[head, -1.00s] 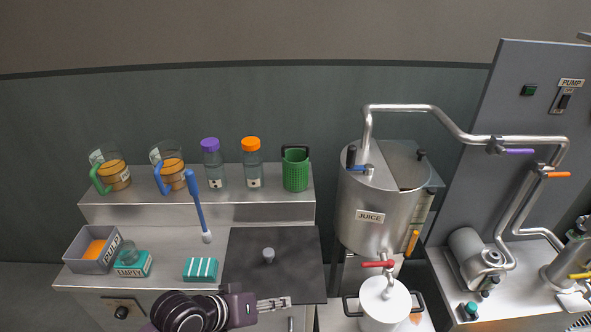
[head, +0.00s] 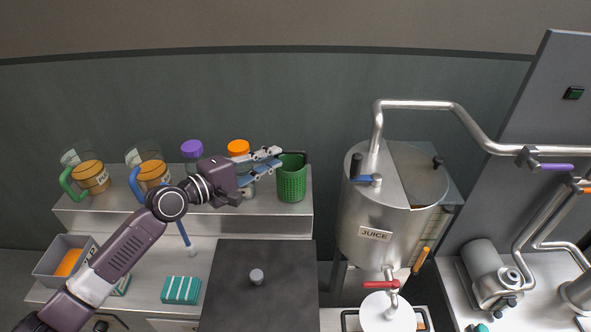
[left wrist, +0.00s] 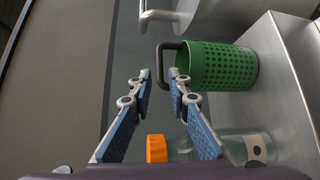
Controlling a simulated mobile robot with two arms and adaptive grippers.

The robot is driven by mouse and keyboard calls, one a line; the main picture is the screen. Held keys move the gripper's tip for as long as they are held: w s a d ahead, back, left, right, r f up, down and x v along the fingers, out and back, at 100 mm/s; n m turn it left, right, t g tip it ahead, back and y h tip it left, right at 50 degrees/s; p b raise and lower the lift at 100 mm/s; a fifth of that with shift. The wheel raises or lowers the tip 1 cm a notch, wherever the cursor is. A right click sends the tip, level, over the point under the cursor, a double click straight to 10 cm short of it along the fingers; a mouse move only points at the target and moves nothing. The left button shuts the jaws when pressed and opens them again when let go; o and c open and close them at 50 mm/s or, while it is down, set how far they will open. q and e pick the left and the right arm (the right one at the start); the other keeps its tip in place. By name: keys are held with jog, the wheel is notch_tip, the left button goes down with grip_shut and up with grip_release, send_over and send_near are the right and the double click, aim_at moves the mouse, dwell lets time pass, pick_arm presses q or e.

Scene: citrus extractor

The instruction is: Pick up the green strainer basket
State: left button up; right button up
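The green strainer basket (head: 291,182) stands upright at the right end of the raised shelf. It has a dark handle at its top, which shows in the left wrist view beside the green perforated basket (left wrist: 220,66). My left gripper (head: 279,161) is just left of the basket's rim, in front of the orange-capped bottle. In the left wrist view its fingers (left wrist: 160,80) are spread apart with nothing between them. The handle (left wrist: 168,50) lies ahead of the fingertips, close to the right finger; I cannot tell if they touch. My right gripper is not in view.
The orange-capped bottle (head: 238,149) stands behind the left gripper, with the purple-capped bottle (head: 192,150) further left. Two jugs (head: 90,176) stand on the shelf's left. The steel juice tank (head: 372,215) is right of the shelf. A dark plate (head: 270,290) lies below.

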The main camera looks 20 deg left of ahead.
aim_at(290, 153)
pick_arm(q)
jog(key=p+x, duration=0.1)
jog(key=x, duration=0.1)
jog(key=d+p+x, duration=0.1)
jog(key=x, duration=0.2)
jog(key=shift+d+r, duration=0.1)
jog(key=shift+r, duration=0.05)
jog(key=shift+w+d, duration=0.25)
jog(key=shift+w, duration=0.2)
jog(key=shift+f, duration=0.2)
jog(key=c, duration=0.4)
jog(key=shift+r, duration=0.1)
grip_shut()
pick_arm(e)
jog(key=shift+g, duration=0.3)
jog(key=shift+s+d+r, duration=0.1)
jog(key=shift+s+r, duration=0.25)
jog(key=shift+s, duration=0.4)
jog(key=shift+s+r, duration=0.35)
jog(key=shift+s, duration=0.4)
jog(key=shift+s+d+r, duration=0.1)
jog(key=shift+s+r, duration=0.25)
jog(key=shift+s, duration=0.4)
